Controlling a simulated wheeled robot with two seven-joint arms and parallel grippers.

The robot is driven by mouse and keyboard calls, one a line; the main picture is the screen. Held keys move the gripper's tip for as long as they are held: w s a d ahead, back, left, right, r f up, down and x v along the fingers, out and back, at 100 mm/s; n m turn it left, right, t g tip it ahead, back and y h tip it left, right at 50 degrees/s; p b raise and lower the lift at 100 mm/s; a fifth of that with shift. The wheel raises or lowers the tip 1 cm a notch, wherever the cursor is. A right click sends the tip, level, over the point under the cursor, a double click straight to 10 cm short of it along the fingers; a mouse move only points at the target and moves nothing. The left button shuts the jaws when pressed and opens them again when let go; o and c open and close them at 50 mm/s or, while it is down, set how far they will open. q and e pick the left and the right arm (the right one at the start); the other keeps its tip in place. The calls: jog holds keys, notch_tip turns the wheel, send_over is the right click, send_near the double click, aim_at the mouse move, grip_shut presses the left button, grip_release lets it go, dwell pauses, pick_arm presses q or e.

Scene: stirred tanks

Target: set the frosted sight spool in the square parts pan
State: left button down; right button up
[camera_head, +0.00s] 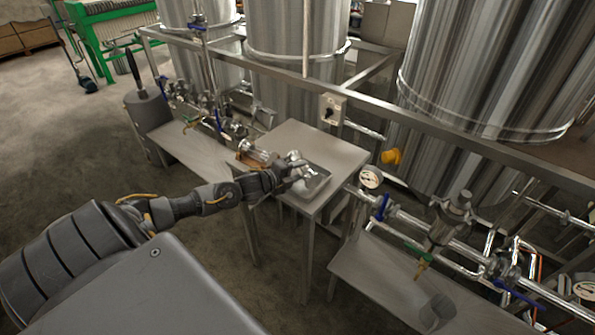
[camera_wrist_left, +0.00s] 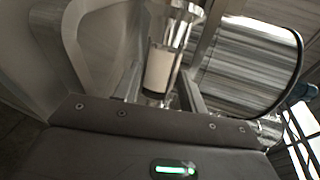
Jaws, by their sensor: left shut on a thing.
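My left gripper (camera_head: 296,173) is over the small steel table and is shut on the frosted sight spool. In the left wrist view the spool (camera_wrist_left: 160,70) shows a pale middle and shiny metal ends between my two fingers (camera_wrist_left: 160,92). In the head view my gripper hides much of it. The square parts pan (camera_head: 318,184), a shallow metal tray, is on the table beneath and beside my gripper, partly covered by it. I cannot tell whether the spool touches the pan. My right gripper is not in view.
A clear spool-like piece with metal ends (camera_head: 257,152) is on a brown block just left of my gripper. The steel table (camera_head: 318,150) is bare at the back. Large steel tanks (camera_head: 300,35) stand behind.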

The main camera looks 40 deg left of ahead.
pick_arm(q)
jog(key=c, duration=0.8)
grip_release()
jog(key=shift+r, duration=0.25)
jog(key=shift+r+p, duration=0.55)
jog(key=shift+p, duration=0.1)
jog(key=b+v, duration=0.1)
jog(key=v, duration=1.1)
jog(key=shift+f+b, duration=0.2)
jog(key=shift+b, duration=0.2)
